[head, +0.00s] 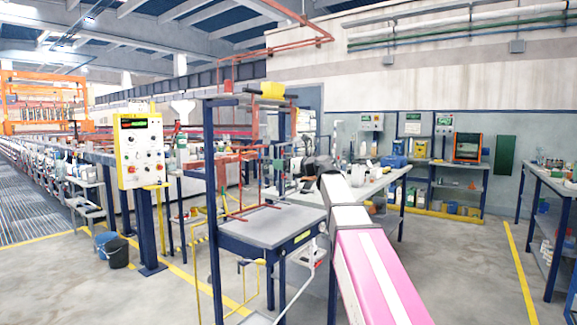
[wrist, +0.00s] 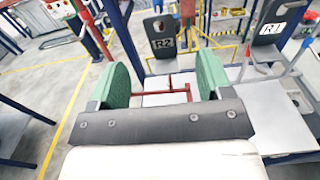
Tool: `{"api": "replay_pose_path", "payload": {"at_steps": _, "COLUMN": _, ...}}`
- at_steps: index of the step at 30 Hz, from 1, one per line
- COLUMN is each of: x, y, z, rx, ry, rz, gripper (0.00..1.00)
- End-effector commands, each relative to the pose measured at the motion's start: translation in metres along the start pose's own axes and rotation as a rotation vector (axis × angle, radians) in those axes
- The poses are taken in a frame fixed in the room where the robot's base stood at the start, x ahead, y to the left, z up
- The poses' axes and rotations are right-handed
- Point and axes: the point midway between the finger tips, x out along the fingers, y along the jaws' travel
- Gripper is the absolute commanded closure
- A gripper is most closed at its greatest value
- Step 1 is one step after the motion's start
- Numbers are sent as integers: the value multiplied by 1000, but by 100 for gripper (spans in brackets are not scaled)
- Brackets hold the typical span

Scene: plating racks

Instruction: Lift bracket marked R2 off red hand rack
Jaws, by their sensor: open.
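In the head view my arm reaches toward the rack, and I cannot make out the bracket there.
A second bracket marked R1 (wrist: 267,30) hangs to the right in the wrist view. The blue bench (head: 270,222) has a grey top with free room. A yellow control panel (head: 140,150) stands left of the rack. A cluttered worktable (head: 375,183) stands behind my arm.

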Motion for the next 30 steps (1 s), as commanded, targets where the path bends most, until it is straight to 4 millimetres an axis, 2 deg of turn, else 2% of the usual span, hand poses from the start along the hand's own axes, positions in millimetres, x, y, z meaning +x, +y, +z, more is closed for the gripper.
{"api": "replay_pose_path", "payload": {"at_steps": 9, "x": 55, "y": -2, "z": 0, "rx": -3, "ry": 2, "rz": 0, "gripper": 28}}
{"api": "replay_pose_path", "payload": {"at_steps": 15, "x": 79, "y": -2, "z": 0, "rx": -3, "ry": 2, "rz": -1, "gripper": 28}}
{"api": "replay_pose_path", "payload": {"at_steps": 21, "x": 89, "y": -1, "z": -1, "rx": -3, "ry": 2, "rz": -1, "gripper": 28}}
{"api": "replay_pose_path", "payload": {"at_steps": 29, "x": 90, "y": 0, "z": -1, "rx": -4, "ry": 2, "rz": -1, "gripper": 28}}
{"api": "replay_pose_path", "payload": {"at_steps": 30, "x": 90, "y": 0, "z": -1, "rx": -3, "ry": 2, "rz": -1, "gripper": 31}}
